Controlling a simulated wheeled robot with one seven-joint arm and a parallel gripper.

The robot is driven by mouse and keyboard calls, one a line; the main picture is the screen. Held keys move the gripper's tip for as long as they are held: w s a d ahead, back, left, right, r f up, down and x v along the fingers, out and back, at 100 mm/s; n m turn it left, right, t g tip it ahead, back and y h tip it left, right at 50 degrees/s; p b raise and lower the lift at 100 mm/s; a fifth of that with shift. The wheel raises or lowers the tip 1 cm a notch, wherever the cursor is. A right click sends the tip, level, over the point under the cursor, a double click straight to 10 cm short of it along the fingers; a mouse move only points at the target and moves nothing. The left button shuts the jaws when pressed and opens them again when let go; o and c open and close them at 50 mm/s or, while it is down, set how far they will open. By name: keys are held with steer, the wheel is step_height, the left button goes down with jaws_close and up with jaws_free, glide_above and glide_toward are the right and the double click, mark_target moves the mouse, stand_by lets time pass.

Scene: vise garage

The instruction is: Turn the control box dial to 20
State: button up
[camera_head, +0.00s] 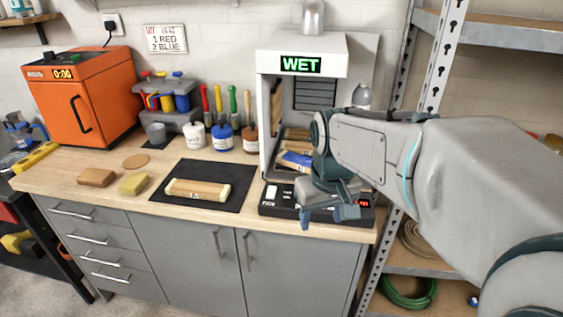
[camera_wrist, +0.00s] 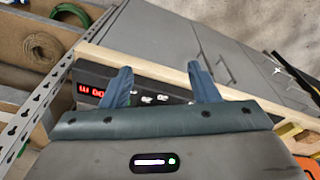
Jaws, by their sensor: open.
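The control box (camera_head: 279,204) is a low black panel at the front of the white booth, on the counter's front edge. Light buttons show at its left and a red display at its right end. My gripper (camera_head: 330,215) is over the right half of the panel, pointing down, and hides part of it. In the wrist view, the control box (camera_wrist: 143,84) lies beyond and between my fingers (camera_wrist: 160,68), with the red display (camera_wrist: 95,91) left of them. The fingers are apart with nothing between them. I cannot make out the dial or its setting.
The white booth (camera_head: 303,49) with a green WET sign stands behind the panel, with wood and a blue item inside. A wooden block (camera_head: 197,190) lies on a black mat (camera_head: 229,169) to the left. Metal shelving (camera_head: 414,121) stands close on the right.

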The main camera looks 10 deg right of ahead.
steer(key=w+r+n+g+p, duration=0.1)
steer(key=w+r+n+p, duration=0.15)
steer(key=w, duration=0.65)
steer(key=w+r+n+g+p, duration=0.1)
steer(key=w+r, duration=0.2)
steer(key=w, duration=0.7)
step_height(320, 180, down, 14)
steer(key=shift+s+r, duration=0.1)
steer(key=shift+r, duration=0.15)
steer(key=c, duration=1)
